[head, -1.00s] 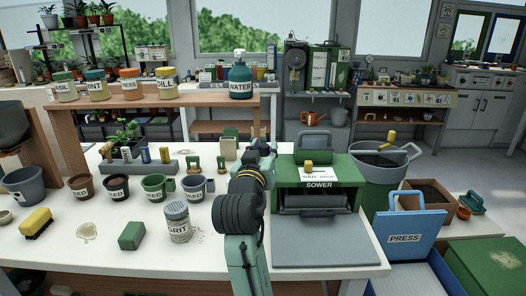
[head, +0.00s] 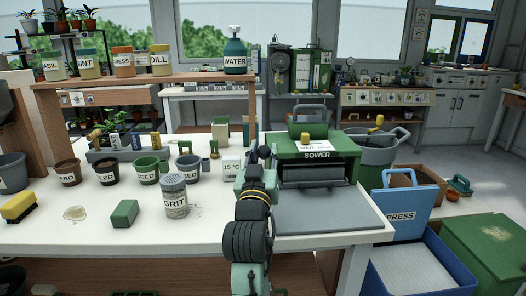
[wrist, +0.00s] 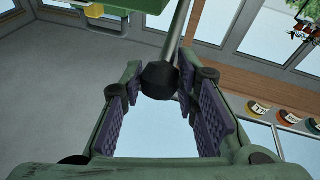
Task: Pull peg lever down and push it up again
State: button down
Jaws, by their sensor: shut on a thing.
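The sower (head: 317,155), a green machine with a dark front opening, stands on the white table's right side. My gripper (head: 264,154) is at its left side, with my arm rising in front. In the wrist view my gripper (wrist: 162,105) has its purple pads either side of the peg lever's black faceted knob (wrist: 158,78) and is shut on it. The lever's metal rod (wrist: 180,30) runs up from the knob. In the head view the lever is hidden behind my gripper and arm, or too small to tell.
A grit shaker (head: 175,197), a green block (head: 124,213) and several pots stand left on the table. A small "15 °C" display (head: 232,167) is just left of my gripper.

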jog(key=shift+s+f+b, duration=0.15)
jog(key=shift+f+b, duration=0.15)
jog(key=shift+f, duration=0.5)
jog(key=shift+s+f+b, duration=0.15)
jog(key=shift+f+b, duration=0.1)
jog(key=shift+f, duration=0.55)
jog(key=c, duration=1.5)
grip_release()
jog(key=shift+w+f, duration=0.1)
jog(key=shift+o, duration=1.4)
jog(key=shift+r, duration=0.2)
jog(key=v, duration=0.7)
jog(key=shift+s, duration=0.35)
jog(key=shift+f, duration=0.1)
